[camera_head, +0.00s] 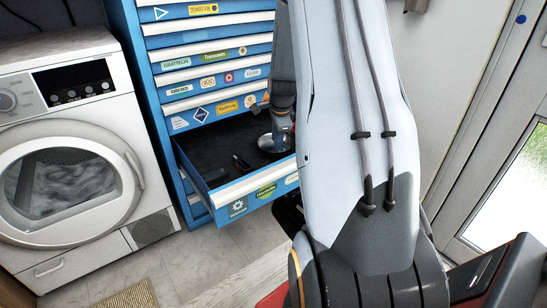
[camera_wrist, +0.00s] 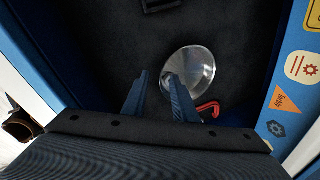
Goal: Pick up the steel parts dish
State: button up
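The steel parts dish (camera_wrist: 197,64) is a round, shiny shallow dish on the dark floor of an open drawer. In the wrist view it lies beyond and to the right of my gripper (camera_wrist: 157,77). My gripper is open, with a gap between its two blue fingers and nothing between them. The right finger overlaps the dish's near left edge in the picture; I cannot tell if they touch. In the head view the dish (camera_head: 267,143) shows near the drawer's right part, partly hidden by my arm.
The blue tool chest (camera_head: 160,60) has its lower drawer (camera_head: 207,143) pulled out. A red hook-shaped item (camera_wrist: 209,108) lies near the dish. A dark object (camera_wrist: 160,4) lies farther off in the drawer. A washing machine (camera_head: 65,140) stands at left.

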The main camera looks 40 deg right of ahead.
jog(key=shift+m, duration=0.3)
jog(key=b+x, duration=0.1)
jog(key=x, duration=0.2)
jog(key=b+x, duration=0.1)
jog(key=x, duration=0.2)
jog(key=d+b+x, duration=0.1)
jog(key=x, duration=0.2)
jog(key=shift+w+b, duration=0.15)
jog(key=shift+b, duration=0.25)
grip_shut()
jog(key=shift+r, duration=0.1)
